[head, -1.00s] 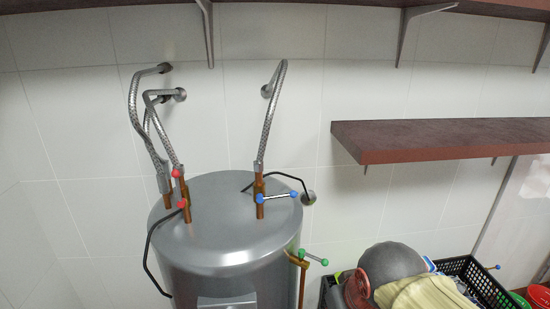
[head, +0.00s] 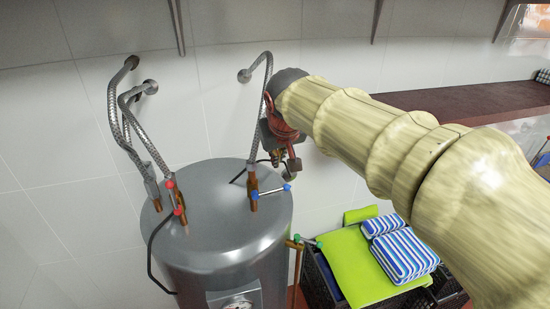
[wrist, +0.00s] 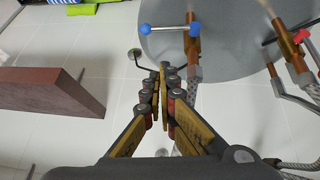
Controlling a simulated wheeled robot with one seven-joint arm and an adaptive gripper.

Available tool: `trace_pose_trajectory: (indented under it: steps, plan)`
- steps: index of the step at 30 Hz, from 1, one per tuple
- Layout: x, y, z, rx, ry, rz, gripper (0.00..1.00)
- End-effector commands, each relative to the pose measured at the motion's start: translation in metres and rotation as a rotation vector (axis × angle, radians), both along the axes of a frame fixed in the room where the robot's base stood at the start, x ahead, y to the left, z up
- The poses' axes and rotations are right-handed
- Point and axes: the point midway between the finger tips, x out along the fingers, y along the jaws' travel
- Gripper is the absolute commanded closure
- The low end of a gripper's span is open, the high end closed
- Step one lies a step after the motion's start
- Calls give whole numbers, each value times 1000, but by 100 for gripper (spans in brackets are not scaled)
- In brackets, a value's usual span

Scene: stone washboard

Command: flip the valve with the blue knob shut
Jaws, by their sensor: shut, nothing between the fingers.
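The valve with the blue knobs is a short bar handle (head: 271,191) with a blue ball at each end, on a copper pipe (head: 253,181) on top of the grey tank. The bar lies crosswise to the pipe. In the wrist view the handle (wrist: 170,29) is just beyond my fingertips, left of its copper pipe (wrist: 193,45). My gripper (head: 290,163) is shut and empty, just above and behind the handle in the head view. In the wrist view the gripper (wrist: 165,68) points at the handle, with a small gap and no visible contact.
Red-knobbed valves (head: 175,197) stand left on the tank (head: 215,235); a green-knobbed valve (head: 304,241) is at its lower right. Braided hoses (head: 132,130) rise to the wall. A wooden shelf (wrist: 50,92) is left in the wrist view. A basket (head: 322,283) holds cloths at lower right.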

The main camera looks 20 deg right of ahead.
Motion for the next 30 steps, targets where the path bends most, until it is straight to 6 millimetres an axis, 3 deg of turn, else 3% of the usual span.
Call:
trace_pose_trajectory:
  steps: [11,16,22,30]
  plan:
    - [41,-7,-62,-1,6,0,100]
    - [36,-9,-85,-1,3,1,100]
    - [33,-10,-99,0,2,0,100]
    - [33,-10,-101,-1,2,1,100]
